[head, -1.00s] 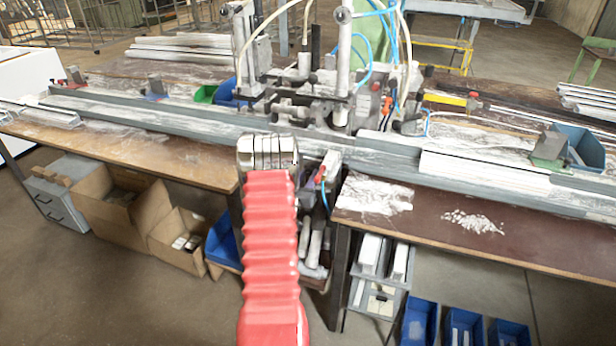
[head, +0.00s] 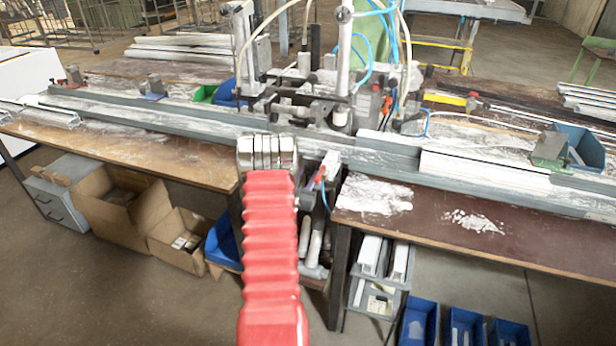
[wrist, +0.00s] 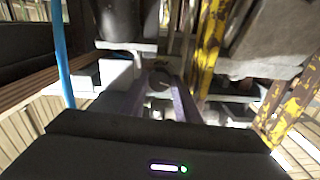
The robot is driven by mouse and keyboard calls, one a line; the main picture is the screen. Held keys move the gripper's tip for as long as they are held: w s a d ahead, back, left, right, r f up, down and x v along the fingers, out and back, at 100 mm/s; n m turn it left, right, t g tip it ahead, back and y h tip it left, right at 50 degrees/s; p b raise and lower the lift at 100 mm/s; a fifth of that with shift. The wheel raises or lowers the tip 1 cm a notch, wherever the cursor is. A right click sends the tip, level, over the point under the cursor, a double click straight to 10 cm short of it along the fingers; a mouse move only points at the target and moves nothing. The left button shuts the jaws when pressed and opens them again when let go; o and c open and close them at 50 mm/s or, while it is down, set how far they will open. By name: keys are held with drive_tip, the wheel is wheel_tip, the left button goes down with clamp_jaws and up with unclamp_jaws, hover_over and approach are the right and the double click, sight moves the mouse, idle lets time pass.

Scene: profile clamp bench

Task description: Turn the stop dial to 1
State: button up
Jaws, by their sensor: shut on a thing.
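In the wrist view, my gripper (wrist: 160,98) has its two purple-grey fingers closed in on the sides of a small round dark knob (wrist: 158,80), which looks like the stop dial. The knob's markings and its setting are too dark and small to read. In the head view, my red-sleeved arm reaches up to the front of the clamp machine (head: 300,105). My fingers and the dial are hidden there behind the arm's end.
A blue hose (wrist: 62,55) runs close on the left in the wrist view. Worn yellow bars (wrist: 208,45) stand close on the right. In the head view, a long grey rail (head: 140,118) crosses the bench. Blue bins (head: 465,325) stand below at the right.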

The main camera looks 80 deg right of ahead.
drive_tip(key=m, duration=0.4)
drive_tip(key=shift+f+m, duration=0.1)
drive_tip(key=shift+m, duration=0.2)
drive_tip(key=m, duration=0.4)
drive_tip(key=shift+a, duration=0.1)
drive_tip(key=o, duration=0.8)
drive_tip(key=shift+c, duration=0.2)
drive_tip(key=w+a, duration=0.1)
drive_tip(key=a, duration=1.2)
drive_tip(key=shift+w+a, duration=0.15)
drive_tip(key=shift+a, duration=0.2)
